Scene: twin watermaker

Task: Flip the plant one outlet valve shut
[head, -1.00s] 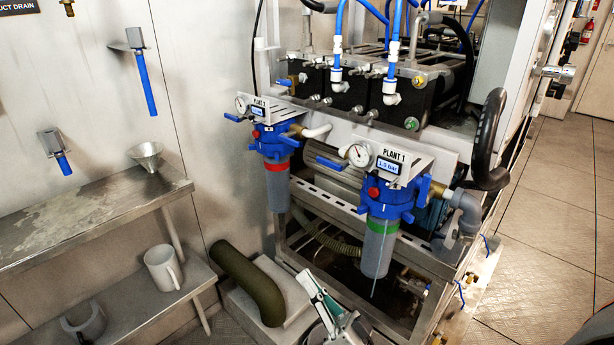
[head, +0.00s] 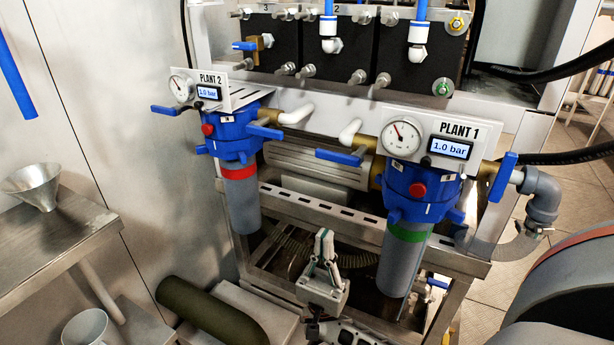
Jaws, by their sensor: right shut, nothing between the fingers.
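The plant one filter unit (head: 420,190) stands right of centre, with a blue head, green band, grey bowl, round gauge and a "PLANT 1" display reading 1.0 bar. A blue valve handle (head: 503,176) stands steeply on its right side, by the brass fitting and grey elbow pipe. Another blue handle (head: 340,156) lies nearly level on its left side. No label tells which is the outlet. My right gripper (head: 325,238) is shut and empty, pointing up, left of the grey bowl and below both handles, touching neither. My left gripper is out of view.
The plant two unit (head: 232,140), with a red band and blue handles, stands to the left. A metal frame rail (head: 360,228) runs behind my right gripper. A steel shelf with a funnel (head: 35,185) is at far left. A grey elbow pipe (head: 540,195) is right of plant one.

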